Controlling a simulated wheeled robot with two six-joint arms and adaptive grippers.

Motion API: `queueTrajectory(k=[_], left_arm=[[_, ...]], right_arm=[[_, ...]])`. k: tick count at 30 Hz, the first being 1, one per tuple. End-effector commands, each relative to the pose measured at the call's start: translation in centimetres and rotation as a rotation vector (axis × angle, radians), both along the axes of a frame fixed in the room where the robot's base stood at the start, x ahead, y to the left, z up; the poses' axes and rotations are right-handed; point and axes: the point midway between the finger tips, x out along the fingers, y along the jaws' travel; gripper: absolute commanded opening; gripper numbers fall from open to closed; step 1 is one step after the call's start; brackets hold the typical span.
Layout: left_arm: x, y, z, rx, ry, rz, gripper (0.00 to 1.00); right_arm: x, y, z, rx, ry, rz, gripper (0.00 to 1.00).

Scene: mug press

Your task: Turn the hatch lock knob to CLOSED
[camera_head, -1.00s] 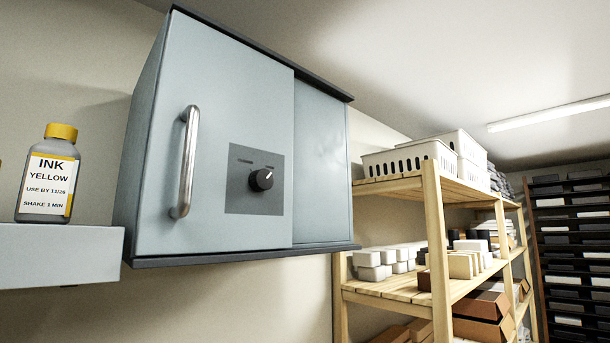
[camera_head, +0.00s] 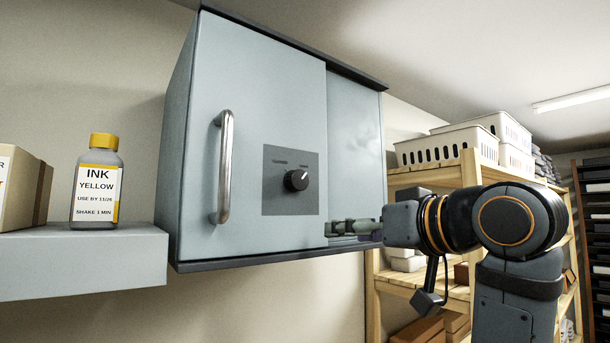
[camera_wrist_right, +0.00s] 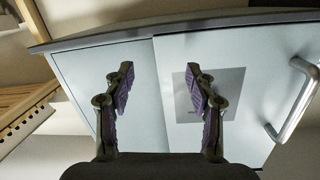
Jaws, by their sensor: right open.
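The hatch lock knob (camera_head: 296,180) is a round black dial on a dark grey panel (camera_head: 290,205) on the cabinet door. Its white pointer mark aims up and to the right. Small labels above it are too small to read. My right gripper (camera_head: 333,228) is in front of the cabinet, below and right of the knob, apart from it. In the right wrist view my gripper (camera_wrist_right: 160,80) is open and empty, with two purple-padded fingers. The panel (camera_wrist_right: 232,80) is partly behind one finger, and the knob cannot be made out there. My left gripper is not in view.
A metal handle (camera_head: 224,167) stands out from the door (camera_head: 250,80) left of the knob. An ink bottle (camera_head: 97,185) and a box stand on a shelf (camera_head: 85,262) at left. A wooden rack (camera_head: 470,170) with white baskets stands at right.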

Motion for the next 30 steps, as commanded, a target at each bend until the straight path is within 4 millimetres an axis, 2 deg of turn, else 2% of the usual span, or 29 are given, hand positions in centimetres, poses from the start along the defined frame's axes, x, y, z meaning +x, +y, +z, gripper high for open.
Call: queueTrajectory(k=[1,3,6,10,14,24,30], left_arm=[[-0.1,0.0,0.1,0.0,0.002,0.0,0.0],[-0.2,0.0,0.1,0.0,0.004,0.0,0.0],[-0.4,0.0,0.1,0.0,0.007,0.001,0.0],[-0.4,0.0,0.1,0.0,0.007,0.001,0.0],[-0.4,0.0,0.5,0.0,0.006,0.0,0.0],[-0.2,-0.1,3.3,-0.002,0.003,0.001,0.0],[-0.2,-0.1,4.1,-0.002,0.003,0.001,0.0]], right_arm=[[-2.8,0.6,3.1,-0.012,-0.058,0.024,0.56],[-5.8,1.2,5.9,-0.027,-0.112,0.049,0.56],[-8.5,1.6,7.8,-0.042,-0.156,0.068,0.56],[-9.3,1.8,8.4,-0.048,-0.169,0.074,0.56],[-8.7,2.3,8.5,-0.048,-0.167,0.077,0.56],[-3.2,6.3,8.7,-0.046,-0.163,0.077,0.56],[-1.1,7.6,8.5,-0.047,-0.166,0.074,0.56]])
